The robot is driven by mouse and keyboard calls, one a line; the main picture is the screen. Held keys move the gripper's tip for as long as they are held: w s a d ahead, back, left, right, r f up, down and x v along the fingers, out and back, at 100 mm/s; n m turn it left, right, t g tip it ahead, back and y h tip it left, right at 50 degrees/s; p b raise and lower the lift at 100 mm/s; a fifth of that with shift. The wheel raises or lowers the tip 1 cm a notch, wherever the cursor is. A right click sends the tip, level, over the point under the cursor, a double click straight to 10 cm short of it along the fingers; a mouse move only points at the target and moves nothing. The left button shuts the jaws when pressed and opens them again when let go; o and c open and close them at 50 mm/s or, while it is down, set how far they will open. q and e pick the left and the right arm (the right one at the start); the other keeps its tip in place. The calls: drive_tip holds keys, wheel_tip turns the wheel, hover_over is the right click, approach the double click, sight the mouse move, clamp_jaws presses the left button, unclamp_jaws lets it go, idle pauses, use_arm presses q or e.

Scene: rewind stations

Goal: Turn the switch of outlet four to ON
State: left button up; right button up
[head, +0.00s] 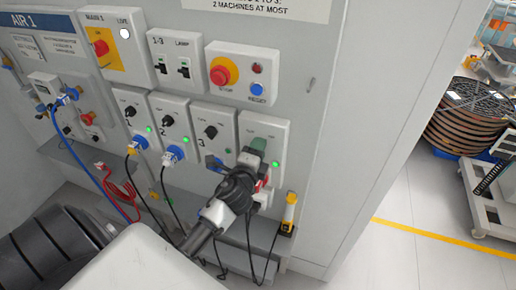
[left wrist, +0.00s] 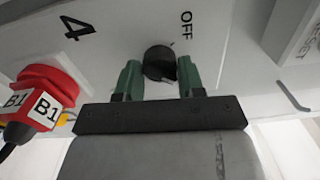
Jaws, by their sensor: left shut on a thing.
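The outlet four panel (head: 281,131) is the rightmost in the row of white outlet panels. My left gripper (head: 257,145) reaches up to it and covers its switch in the head view. In the left wrist view the green fingers of my left gripper (left wrist: 159,76) are shut on the black switch knob (left wrist: 158,60), one on each side. The label OFF (left wrist: 186,25) and the number 4 (left wrist: 78,28) show beside it. Which mark the knob points at is unclear. A green lamp (head: 275,164) is lit on this panel. My right gripper is not in view.
A red plug tagged B1 (left wrist: 40,97) sits in outlet four, close to the fingers. A stop button (head: 221,74) is above. Open floor (head: 400,235) lies right of the cabinet.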

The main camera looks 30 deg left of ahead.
use_arm(q)
drive_tip(key=shift+m, duration=0.8)
drive_tip(key=shift+f, duration=0.1)
drive_tip(key=o, duration=0.9)
drive_tip(key=b+v, duration=0.3)
drive_tip(key=v, duration=0.8)
drive_tip(key=shift+w, duration=0.1)
